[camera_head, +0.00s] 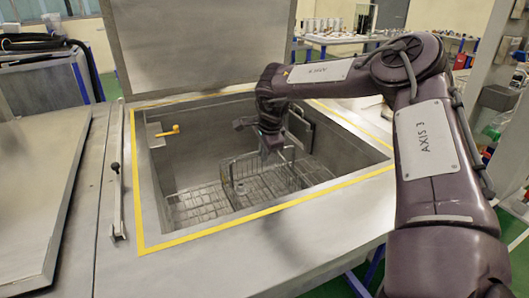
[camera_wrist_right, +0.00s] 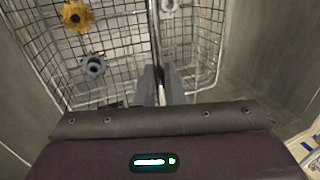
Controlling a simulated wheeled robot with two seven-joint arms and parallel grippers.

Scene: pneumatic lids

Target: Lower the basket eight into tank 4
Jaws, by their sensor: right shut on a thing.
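A wire-mesh basket (camera_head: 258,170) is inside the open tank (camera_head: 345,155), below the level of its yellow-edged rim. No number can be read on the basket or the tank. My right gripper (camera_head: 273,148) reaches down into the tank and is shut on the upright handle in the middle of the basket. In the right wrist view, the fingers (camera_wrist_right: 160,88) close on this thin bar. The basket (camera_wrist_right: 110,60) there holds a yellow part (camera_wrist_right: 76,16) and grey gear-like parts (camera_wrist_right: 93,66). Whether the basket touches the grid is unclear. My left gripper is out of view.
A wire grid (camera_head: 195,205) covers the tank floor. The tank's lid (camera_head: 195,45) stands raised at the back. A yellow lever (camera_head: 168,132) sticks out at the left wall. A closed lid (camera_head: 40,190) lies to the left, beside a metal handle bar (camera_head: 117,200).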

